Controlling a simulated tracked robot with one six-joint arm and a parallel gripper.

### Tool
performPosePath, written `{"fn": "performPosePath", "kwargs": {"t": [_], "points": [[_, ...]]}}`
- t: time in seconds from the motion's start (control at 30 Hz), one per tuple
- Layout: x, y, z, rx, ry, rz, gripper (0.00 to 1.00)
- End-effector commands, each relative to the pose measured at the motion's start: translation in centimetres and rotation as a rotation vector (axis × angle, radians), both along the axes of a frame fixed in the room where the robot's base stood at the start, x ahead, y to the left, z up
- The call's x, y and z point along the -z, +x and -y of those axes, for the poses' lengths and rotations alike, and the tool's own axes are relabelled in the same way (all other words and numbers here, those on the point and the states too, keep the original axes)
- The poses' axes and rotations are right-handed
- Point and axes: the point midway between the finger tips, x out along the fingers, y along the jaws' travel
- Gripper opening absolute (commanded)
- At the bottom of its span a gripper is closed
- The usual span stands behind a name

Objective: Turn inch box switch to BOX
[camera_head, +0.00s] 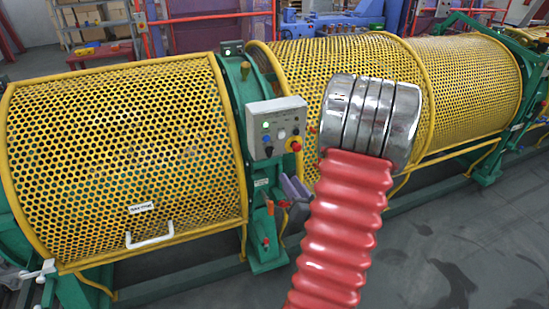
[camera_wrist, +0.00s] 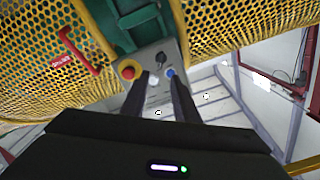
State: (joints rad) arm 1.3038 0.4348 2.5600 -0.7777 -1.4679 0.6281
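The grey control box (camera_head: 277,113) is mounted on the green machine frame, left of centre in the head view. Labels are too small to read, so I cannot tell which is the inch box switch. The wrist view shows the box roughly inverted, with the emergency stop (camera_wrist: 129,70), black switch (camera_wrist: 161,60) and blue knob (camera_wrist: 170,73). My gripper (camera_wrist: 160,82) is open, its dark fingers apart before the panel, apparently empty. Contact cannot be judged.
Yellow perforated guards (camera_head: 130,140) flank the box, the left one with a white handle (camera_head: 150,241). A purple-grey part (camera_head: 294,192) sits below the box. My red arm hose covers part of the right guard. Grey floor is clear at lower right.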

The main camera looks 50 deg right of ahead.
Motion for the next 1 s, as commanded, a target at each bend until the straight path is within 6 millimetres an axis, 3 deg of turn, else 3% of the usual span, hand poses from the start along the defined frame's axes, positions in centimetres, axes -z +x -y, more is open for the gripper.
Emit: {"fn": "performPosePath", "kwargs": {"t": [0.37, 1.0], "points": [[-0.1, 1.6, 0.6, 0.004, -0.001, -0.002, 0.27], [-0.1, 10.0, 5.5, 0.004, -0.002, -0.001, 0.27]]}}
